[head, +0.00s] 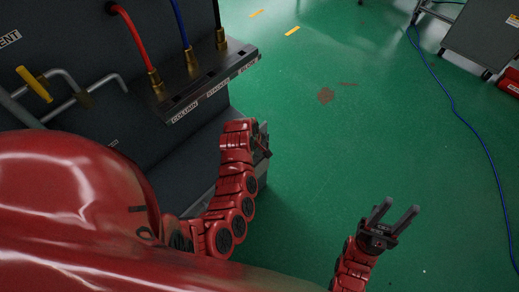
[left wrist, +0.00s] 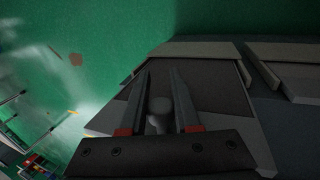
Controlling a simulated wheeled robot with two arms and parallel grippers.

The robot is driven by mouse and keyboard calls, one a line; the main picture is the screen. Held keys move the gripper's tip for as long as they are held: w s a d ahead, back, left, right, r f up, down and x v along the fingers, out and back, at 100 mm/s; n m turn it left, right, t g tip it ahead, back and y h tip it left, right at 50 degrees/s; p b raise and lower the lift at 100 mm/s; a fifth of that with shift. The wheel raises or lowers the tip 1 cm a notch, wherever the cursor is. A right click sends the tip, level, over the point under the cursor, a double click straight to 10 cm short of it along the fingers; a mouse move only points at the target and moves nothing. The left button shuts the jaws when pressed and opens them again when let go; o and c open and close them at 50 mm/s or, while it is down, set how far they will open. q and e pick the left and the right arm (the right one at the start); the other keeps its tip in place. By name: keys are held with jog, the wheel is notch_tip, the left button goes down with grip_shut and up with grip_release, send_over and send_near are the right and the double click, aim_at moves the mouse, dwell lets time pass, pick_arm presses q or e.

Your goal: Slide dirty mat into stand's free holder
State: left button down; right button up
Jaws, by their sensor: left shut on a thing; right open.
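In the head view my left gripper (head: 262,142) is beside the lower ledge of the dark cabinet, its fingers mostly hidden by my wrist. In the left wrist view its two fingers (left wrist: 159,72) stand either side of a rounded grey knob-like piece (left wrist: 158,104), and it is shut on that. Beneath lies a dark brown flat panel (left wrist: 215,92) with a paler rim. I cannot tell whether this panel is the dirty mat or part of the stand. No free holder can be made out for certain. My right gripper (head: 398,207) is open and empty above the green floor.
The dark cabinet (head: 180,92) with red and blue hoses fills the upper left. A grey slotted part (left wrist: 285,75) lies right of the panel in the wrist view. A blue cable (head: 455,110) crosses the floor at right. The middle floor is clear.

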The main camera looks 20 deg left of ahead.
pick_arm(q)
notch_tip(320, 180, down, 11)
jog(key=b, duration=0.7)
jog(key=shift+b, duration=0.3)
dwell(0.5)
jog(key=c, duration=0.6)
grip_release()
jog(key=shift+o, duration=0.2)
jog(key=shift+r, duration=0.1)
